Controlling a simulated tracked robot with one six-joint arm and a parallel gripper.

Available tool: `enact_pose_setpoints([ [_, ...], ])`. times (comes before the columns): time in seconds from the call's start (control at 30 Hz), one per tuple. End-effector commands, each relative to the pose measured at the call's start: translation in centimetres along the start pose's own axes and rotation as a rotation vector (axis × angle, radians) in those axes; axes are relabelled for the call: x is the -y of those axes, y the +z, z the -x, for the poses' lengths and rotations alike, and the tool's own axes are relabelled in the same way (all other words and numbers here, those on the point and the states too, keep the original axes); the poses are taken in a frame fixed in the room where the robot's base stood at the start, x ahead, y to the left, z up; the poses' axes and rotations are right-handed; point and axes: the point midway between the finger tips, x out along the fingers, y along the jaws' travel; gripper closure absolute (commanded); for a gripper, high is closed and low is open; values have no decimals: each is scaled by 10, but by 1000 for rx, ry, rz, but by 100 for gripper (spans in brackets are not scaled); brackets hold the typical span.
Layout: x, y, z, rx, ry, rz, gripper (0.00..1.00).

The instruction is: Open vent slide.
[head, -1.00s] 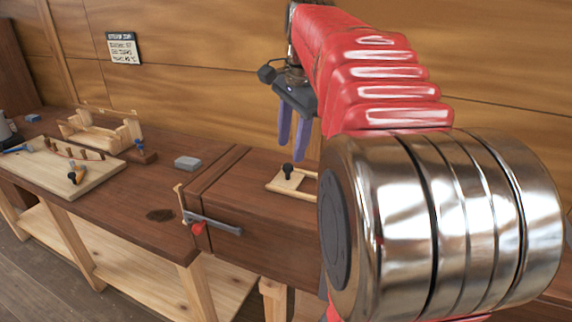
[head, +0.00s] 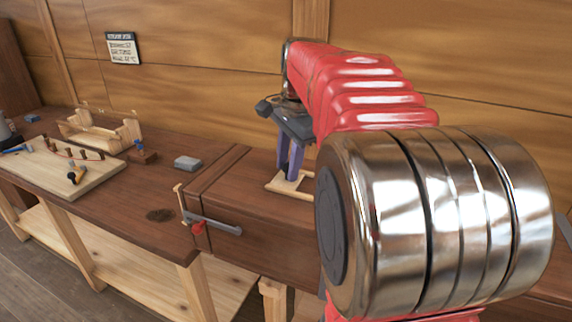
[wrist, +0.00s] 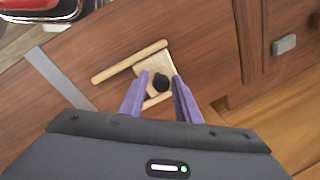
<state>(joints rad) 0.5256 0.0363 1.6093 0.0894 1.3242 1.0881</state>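The vent slide is a pale wooden plate (wrist: 148,66) with a black knob (wrist: 160,82), set between two light wooden rails on the brown chest top. In the wrist view one rail (wrist: 130,61) lies clear of my fingers. My gripper (wrist: 160,92) is open, with its two purple fingers on either side of the knob and apart from each other. In the head view my gripper (head: 290,172) is down over the slide frame (head: 278,185) and hides the knob. I cannot tell whether the fingers touch the knob.
A clamp (head: 212,224) with a red part grips the front left edge of the chest. A grey block (head: 187,163) lies on the bench to the left. A pegged board (head: 65,170) and a wooden cradle (head: 100,130) stand further left. The wooden wall is close behind.

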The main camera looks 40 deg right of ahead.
Motion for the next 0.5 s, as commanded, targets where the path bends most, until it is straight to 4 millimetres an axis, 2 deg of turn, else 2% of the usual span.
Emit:
enact_pose_setpoints([
  [0.07, 0, 0, 0, 0, 0, 0, 76],
  [0.4, 0, 0, 0, 1, 1, 0, 100],
  [0.5, 0, 0, 0, 1, 1, 1, 100],
])
